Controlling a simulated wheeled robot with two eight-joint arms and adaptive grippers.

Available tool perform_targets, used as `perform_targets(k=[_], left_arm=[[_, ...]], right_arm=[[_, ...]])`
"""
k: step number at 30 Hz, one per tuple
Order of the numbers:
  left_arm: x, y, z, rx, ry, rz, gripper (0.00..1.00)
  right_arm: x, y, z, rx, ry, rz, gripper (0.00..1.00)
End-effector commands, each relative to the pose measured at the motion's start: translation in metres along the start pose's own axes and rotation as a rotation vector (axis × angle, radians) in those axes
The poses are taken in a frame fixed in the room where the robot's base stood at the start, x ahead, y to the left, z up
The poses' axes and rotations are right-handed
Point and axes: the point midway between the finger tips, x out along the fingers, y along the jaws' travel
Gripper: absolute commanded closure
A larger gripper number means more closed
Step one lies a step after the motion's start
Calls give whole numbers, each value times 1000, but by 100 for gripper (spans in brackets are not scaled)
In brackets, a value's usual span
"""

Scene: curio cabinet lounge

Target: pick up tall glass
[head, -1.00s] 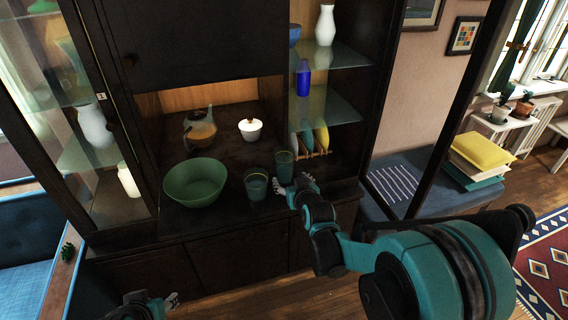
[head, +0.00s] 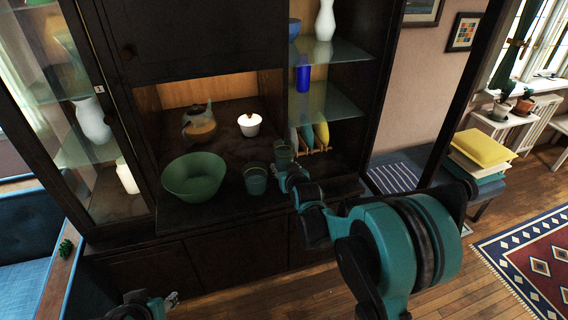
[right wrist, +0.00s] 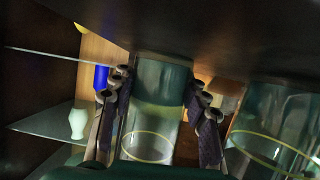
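The tall glass (head: 283,153) is green and see-through. It stands upright at the front right of the cabinet's middle shelf, its lower part hidden by my right gripper (head: 286,173). In the right wrist view the tall glass (right wrist: 155,115) sits between the two fingers of my right gripper (right wrist: 160,105), one on each side. The fingers are apart; I cannot tell whether either touches the glass. My left gripper (head: 172,301) is low at the bottom edge, away from the cabinet, too small to read.
A second green glass (head: 255,180) stands close to the left of the tall glass. A green bowl (head: 193,180), a teapot (head: 199,123) and a white lidded pot (head: 249,125) share the shelf. Upright colourful plates (head: 321,134) stand behind right.

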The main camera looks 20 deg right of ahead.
Motion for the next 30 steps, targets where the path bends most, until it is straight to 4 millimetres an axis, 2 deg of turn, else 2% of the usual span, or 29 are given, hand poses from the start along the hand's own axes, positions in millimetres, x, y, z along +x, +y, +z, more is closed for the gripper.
perform_targets(k=[1, 2, 13, 17, 21, 30], left_arm=[[0, 0, 0, 0, 0, 0, 60], [0, 0, 0, 0, 0, 0, 60], [-2, 0, -1, 0, 0, 0, 60], [-7, 0, -5, 0, 0, 0, 60], [-16, 0, -11, 0, 0, 0, 60], [-30, 0, -21, 0, 0, 0, 60]], right_arm=[[0, 0, 0, 0, -1, 0, 90], [0, 0, 0, 0, -1, 0, 95], [-2, 0, -5, 0, 0, 0, 95], [-8, 0, -18, 0, 0, 0, 95], [-19, 0, -44, 0, 0, 0, 95], [-73, 58, -62, 4, 0, 5, 95]])
